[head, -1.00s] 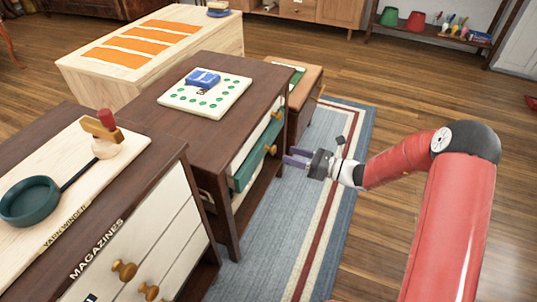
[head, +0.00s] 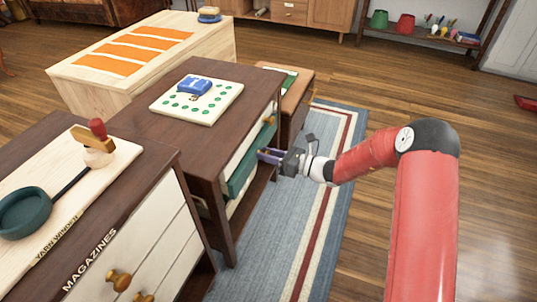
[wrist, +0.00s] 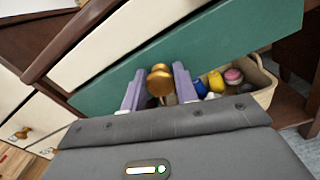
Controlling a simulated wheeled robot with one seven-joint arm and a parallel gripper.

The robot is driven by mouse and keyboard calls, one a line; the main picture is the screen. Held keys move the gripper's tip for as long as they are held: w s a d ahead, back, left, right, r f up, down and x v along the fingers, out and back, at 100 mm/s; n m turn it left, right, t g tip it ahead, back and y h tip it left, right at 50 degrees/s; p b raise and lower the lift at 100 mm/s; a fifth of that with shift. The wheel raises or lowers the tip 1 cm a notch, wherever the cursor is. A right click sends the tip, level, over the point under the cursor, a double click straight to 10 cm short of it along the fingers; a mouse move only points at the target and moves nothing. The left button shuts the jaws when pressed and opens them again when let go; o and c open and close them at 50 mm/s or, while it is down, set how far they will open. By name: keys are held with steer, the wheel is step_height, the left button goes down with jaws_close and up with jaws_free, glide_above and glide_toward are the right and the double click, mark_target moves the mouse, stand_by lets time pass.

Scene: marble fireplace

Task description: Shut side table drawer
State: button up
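The dark wood side table (head: 215,140) stands left of my arm. Its teal drawer front (head: 240,178) sits below a cream drawer and sticks out a little from the table's face. In the wrist view the teal front (wrist: 225,55) runs slanted across the picture, with a gold knob (wrist: 160,82) in front of it. My gripper (head: 262,155) is at the teal drawer's face and hides its knob in the head view. In the wrist view my gripper's purple fingers (wrist: 159,76) are apart, one on each side of the knob. I cannot tell whether they touch it.
A basket of colourful balls (wrist: 262,82) lies below the drawer. A pegboard with a blue object (head: 205,108) rests on the tabletop. The magazine cabinet (head: 150,215) stands in front, a small brown table (head: 297,88) behind. The blue striped rug (head: 300,200) is clear.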

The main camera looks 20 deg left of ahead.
mark_target(256, 151)
jaws_close()
steer(key=a, duration=0.4)
steer(key=shift+w+b, duration=0.2)
steer(key=shift+b, duration=0.2)
steer(key=o, duration=0.7)
jaws_free()
steer(key=shift+a, duration=0.15)
steer(key=shift+s, duration=0.1)
steer(key=d, duration=0.8)
steer(key=shift+s, duration=0.1)
